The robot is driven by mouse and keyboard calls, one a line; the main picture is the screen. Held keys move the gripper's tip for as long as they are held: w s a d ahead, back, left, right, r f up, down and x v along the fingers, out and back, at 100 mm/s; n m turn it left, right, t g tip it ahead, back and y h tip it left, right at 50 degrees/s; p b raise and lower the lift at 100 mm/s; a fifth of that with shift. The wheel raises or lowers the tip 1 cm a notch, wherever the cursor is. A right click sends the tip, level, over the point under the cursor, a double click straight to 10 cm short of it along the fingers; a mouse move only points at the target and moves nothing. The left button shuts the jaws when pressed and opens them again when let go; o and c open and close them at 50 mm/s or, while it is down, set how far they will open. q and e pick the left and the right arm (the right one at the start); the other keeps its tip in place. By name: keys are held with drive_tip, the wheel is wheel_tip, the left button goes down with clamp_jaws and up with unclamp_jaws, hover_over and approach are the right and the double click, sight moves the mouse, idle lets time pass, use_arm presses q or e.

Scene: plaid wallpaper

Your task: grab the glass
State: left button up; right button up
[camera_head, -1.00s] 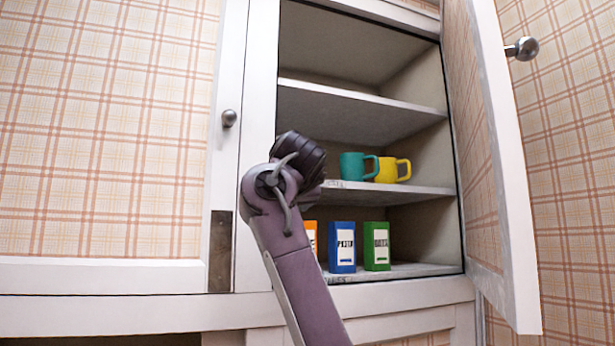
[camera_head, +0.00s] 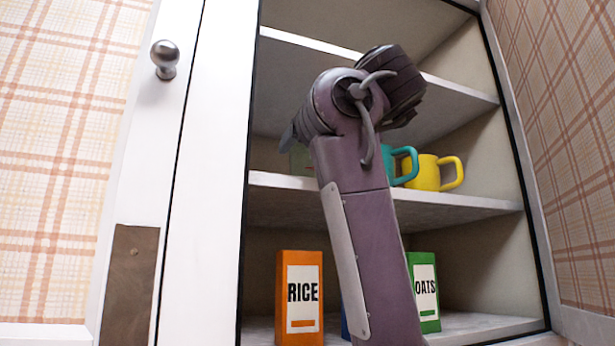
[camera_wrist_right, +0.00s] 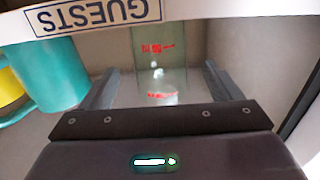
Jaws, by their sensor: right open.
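A clear, faintly green glass with red markings (camera_wrist_right: 160,50) stands on the middle shelf. In the head view only a pale part of it (camera_head: 301,160) shows, left of the teal mug and partly behind my arm. My right gripper (camera_head: 290,137) reaches into the cupboard at the middle shelf. In the wrist view, which looks upside down, my right gripper (camera_wrist_right: 160,78) is open, with one finger on each side of the glass and nothing clamped. Whether a finger touches the glass I cannot tell. My left gripper is not in view.
A teal mug (camera_head: 406,166) and a yellow mug (camera_head: 423,174) stand to the right on this shelf. Below are the rice box (camera_head: 300,295), the oats box (camera_head: 425,295) and a mostly hidden blue box. A "GUESTS" label (camera_wrist_right: 95,15) marks the shelf edge.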

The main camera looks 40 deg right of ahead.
sight(302, 161)
drive_tip(key=shift+w+a+r+p, duration=0.2)
drive_tip(key=shift+w+r+p, duration=0.2)
drive_tip(key=shift+w+p, duration=0.5)
drive_tip(key=w+p, duration=0.1)
drive_tip(key=w+d+p, duration=0.1)
drive_tip(key=w, duration=0.1)
drive_tip(key=w+f+p, duration=0.1)
drive_tip(key=shift+w+d+p, duration=0.15)
drive_tip(key=shift+d+p, duration=0.15)
drive_tip(key=shift+d, duration=0.1)
drive_tip(key=shift+w, duration=0.1)
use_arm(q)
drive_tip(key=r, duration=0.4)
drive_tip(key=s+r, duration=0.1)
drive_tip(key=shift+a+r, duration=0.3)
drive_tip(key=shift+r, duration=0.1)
use_arm(e)
drive_tip(key=shift+a, duration=0.15)
drive_tip(key=shift+c, duration=0.4)
drive_tip(key=c, duration=1)
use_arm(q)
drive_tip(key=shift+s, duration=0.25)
use_arm(e)
drive_tip(key=shift+c, duration=0.5)
drive_tip(key=shift+r, duration=0.1)
